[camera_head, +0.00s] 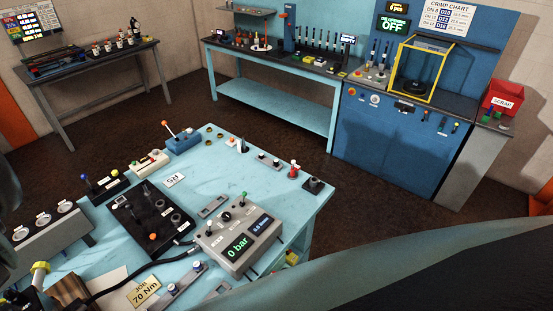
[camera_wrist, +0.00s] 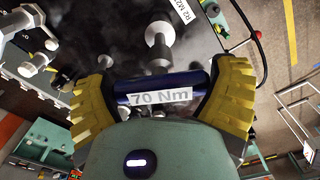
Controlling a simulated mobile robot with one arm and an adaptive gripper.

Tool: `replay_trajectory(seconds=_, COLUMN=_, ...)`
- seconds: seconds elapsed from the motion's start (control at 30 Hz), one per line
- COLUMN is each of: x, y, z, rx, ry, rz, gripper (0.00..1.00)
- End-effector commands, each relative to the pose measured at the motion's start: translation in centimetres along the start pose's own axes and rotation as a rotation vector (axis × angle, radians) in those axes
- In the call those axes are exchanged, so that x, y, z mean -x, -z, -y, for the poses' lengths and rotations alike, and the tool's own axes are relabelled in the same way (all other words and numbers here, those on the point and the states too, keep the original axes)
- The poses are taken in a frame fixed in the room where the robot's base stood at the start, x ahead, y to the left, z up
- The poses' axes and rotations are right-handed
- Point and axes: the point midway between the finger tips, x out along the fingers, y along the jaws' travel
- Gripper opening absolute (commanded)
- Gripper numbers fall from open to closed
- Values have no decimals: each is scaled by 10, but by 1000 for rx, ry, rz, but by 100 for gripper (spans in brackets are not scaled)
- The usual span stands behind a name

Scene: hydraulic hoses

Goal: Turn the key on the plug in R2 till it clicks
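My gripper (camera_wrist: 163,92) has two yellow ridged fingers. They close on the two ends of a blue key handle (camera_wrist: 160,82) with a white "70 Nm" label in the wrist view. Beyond the handle, a silver round metal part with a narrower stem (camera_wrist: 159,38) shows against a dark, blurred surface. I cannot tell whether it is the plug or part of the key, or whether they are engaged. A label starting "R2 M2" (camera_wrist: 188,13) lies beside it. In the head view, a yellow fingertip (camera_head: 40,267) shows at the lower left; the key is not clear there.
The light blue bench (camera_head: 265,197) carries a grey box reading "0 bar" (camera_head: 238,240), a black block with levers (camera_head: 152,215) and a "70 Nm" job card (camera_head: 145,292). A dark hose (camera_head: 125,285) runs near the gripper. Metal fittings (camera_wrist: 38,62) stand left in the wrist view.

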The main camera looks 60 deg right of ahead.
Motion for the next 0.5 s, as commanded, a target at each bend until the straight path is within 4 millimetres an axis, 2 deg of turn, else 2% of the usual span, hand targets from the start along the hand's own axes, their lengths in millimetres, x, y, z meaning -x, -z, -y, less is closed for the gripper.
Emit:
replay_trajectory(seconds=0.03, x=0, y=0, z=0, rx=0, ry=0, rz=0, gripper=50)
replay_trajectory(seconds=0.13, x=0, y=0, z=0, rx=0, ry=0, rz=0, gripper=40)
replay_trajectory(seconds=0.4, x=0, y=0, z=0, rx=-3, ry=0, rz=0, gripper=39)
replay_trajectory(seconds=0.5, x=0, y=0, z=0, rx=-56, ry=0, rz=1, gripper=39)
